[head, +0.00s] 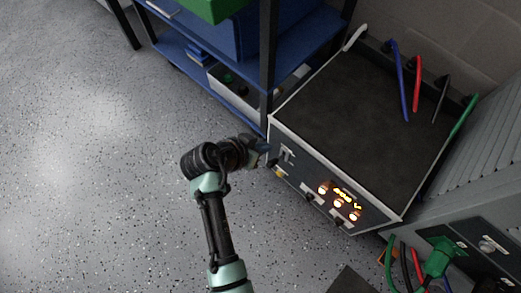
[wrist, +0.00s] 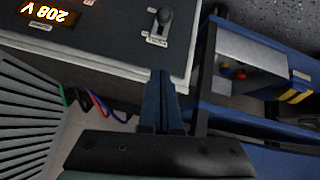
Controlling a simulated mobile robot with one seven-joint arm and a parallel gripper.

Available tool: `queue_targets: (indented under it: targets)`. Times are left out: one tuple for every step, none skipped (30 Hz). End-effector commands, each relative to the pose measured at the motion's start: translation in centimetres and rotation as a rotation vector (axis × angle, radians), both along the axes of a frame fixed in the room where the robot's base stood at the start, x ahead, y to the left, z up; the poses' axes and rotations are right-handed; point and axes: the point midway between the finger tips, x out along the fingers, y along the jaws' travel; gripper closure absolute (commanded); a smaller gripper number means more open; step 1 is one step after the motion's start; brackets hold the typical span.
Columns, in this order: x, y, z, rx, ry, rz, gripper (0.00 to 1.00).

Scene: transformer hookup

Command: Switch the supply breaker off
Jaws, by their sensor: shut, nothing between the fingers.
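The supply breaker appears to be the dark round-knobbed lever (wrist: 164,18) on a light slotted plate in the wrist view. In the head view its plate (head: 287,155) is at the left end of the cabinet's front panel. The lever's on or off position is unclear because the label is too small to read. In the head view my gripper (head: 264,147) is just left of the panel.
The cabinet (head: 350,95) has a dark top with colored cables at its back. Its front has lit orange lamps (head: 338,203) and a lit display reading 208 V (wrist: 55,12). A blue shelf (head: 305,50) stands beside it. Open speckled floor (head: 90,180) lies to the left.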

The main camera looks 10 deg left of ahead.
Motion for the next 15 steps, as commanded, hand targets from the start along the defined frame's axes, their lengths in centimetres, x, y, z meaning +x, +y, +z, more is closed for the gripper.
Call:
queue_targets:
  targets:
    - [0.6,-0.6,-1.5,0.000,0.001,-0.003,1.00]
    - [1.0,-0.9,-2.0,0.001,0.000,-0.004,1.00]
    - [1.4,-1.3,-2.7,0.000,0.000,-0.004,1.00]
    - [1.8,-1.6,-3.2,-0.001,0.000,-0.003,1.00]
    - [2.1,-1.9,-3.7,-0.001,0.001,-0.004,1.00]
    - [2.6,-2.2,-4.3,0.000,0.000,-0.003,1.00]
    - [2.9,-2.4,-4.7,0.000,0.000,-0.003,1.00]
    - [3.1,-2.7,-5.1,-0.001,0.001,-0.004,1.00]
    - [3.2,-2.9,-5.7,0.000,0.001,-0.002,1.00]
    - [2.7,-2.6,-6.1,0.000,0.003,0.001,1.00]
    - [2.4,-2.5,-6.4,-0.001,0.002,0.001,1.00]
    - [2.0,-2.4,-6.8,-0.001,0.002,0.002,1.00]
    - [1.8,-2.3,-7.1,-0.001,0.002,0.002,1.00]
    - [1.6,-2.2,-7.3,0.000,0.001,0.002,1.00]
    - [1.4,-2.2,-7.6,0.000,0.000,0.001,1.00]
